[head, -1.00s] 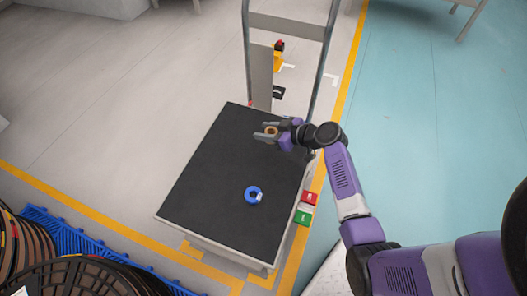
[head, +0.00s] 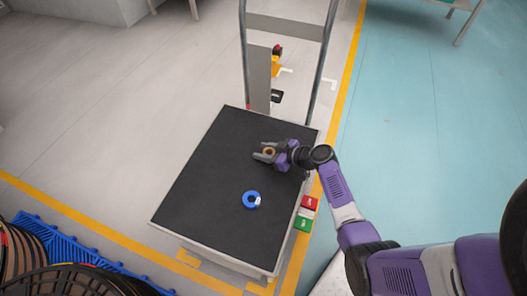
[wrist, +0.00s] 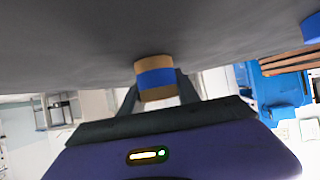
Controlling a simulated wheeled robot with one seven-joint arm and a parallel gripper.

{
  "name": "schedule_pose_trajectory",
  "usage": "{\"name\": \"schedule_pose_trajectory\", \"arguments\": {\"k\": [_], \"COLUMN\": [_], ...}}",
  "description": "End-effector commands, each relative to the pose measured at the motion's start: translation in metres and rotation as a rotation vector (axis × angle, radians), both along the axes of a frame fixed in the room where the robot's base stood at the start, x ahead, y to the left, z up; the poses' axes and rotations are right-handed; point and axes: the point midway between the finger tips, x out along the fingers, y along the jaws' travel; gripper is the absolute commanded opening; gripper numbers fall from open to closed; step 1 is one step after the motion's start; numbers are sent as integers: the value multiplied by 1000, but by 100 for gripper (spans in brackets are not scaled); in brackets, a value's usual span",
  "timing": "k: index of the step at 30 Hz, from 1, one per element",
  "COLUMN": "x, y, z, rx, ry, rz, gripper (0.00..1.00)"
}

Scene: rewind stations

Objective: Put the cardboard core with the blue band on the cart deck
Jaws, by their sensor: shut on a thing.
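The cardboard core with the blue band (wrist: 155,78) sits between my fingers in the wrist view, brown at both ends with blue around its middle. In the head view the core (head: 269,151) shows as a small tan ring. My gripper (head: 265,153) is shut on it, over the far right part of the cart deck (head: 205,185). The deck is a black flat top. In the wrist view the core's end is at or very close to the dark deck surface; I cannot tell whether it touches.
The cart's upright handle (head: 330,50) rises at the far end. The deck's left half is clear.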

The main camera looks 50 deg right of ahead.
Motion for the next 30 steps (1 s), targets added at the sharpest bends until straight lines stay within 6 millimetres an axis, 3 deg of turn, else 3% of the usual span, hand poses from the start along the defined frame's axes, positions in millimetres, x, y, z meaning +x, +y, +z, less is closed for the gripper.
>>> {"name": "schedule_pose_trajectory", "arguments": {"k": [4,5,8,21,30], "x": [0,0,0,-2,-51], "y": [0,0,0,0,-8], "z": [-3,-3,-2,3,31], "rx": [0,-1,0,0,0], "ry": [0,0,0,0,-1], "rz": [0,0,0,-1,-2], "gripper": [0,40,60,60,60]}}
